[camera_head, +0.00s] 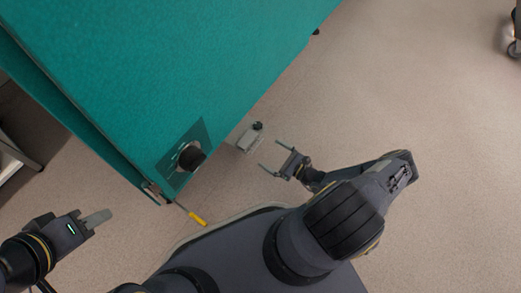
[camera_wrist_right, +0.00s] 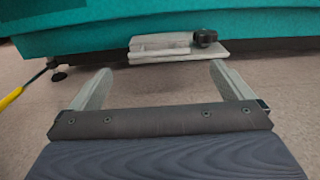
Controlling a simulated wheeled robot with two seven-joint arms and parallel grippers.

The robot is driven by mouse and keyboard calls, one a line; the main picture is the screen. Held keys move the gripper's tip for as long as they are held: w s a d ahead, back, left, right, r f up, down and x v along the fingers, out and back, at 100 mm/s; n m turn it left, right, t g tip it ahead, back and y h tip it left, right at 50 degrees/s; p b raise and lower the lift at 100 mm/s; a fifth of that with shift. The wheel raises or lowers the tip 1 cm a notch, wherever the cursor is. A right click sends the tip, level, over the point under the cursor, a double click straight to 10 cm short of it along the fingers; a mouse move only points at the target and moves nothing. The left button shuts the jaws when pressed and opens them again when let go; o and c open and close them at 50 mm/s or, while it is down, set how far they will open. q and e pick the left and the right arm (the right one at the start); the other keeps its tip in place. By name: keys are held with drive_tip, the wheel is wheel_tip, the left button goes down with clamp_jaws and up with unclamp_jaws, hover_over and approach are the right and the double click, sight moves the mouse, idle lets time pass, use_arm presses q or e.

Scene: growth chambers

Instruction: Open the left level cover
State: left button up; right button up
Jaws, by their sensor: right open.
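A grey plate-like part with a black knob (camera_head: 250,138) sticks out low at the side of the teal chamber; it looks like the level cover, but I cannot be sure. In the right wrist view this grey part (camera_wrist_right: 160,47) lies straight ahead, under the teal edge, its black knob at its right end. My right gripper (camera_head: 270,155) is open and empty, its fingers pointing at the grey part and apart from it. It also shows in the right wrist view (camera_wrist_right: 160,68). My left gripper (camera_head: 98,218) is at the lower left, seen edge-on, away from the chamber.
The teal chamber (camera_head: 180,60) fills the upper left. A dark round knob (camera_head: 191,157) sits on its panel. A yellow-handled tool (camera_head: 197,218) is by the chamber's lower corner. A dark levelling foot (camera_wrist_right: 59,75) stands at left in the wrist view.

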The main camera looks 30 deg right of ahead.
sight(251, 142)
drive_tip(key=b+x, duration=0.1)
drive_tip(key=x, duration=0.5)
drive_tip(key=shift+b, duration=0.3)
drive_tip(key=shift+a, duration=0.1)
drive_tip(key=shift+c, duration=0.4)
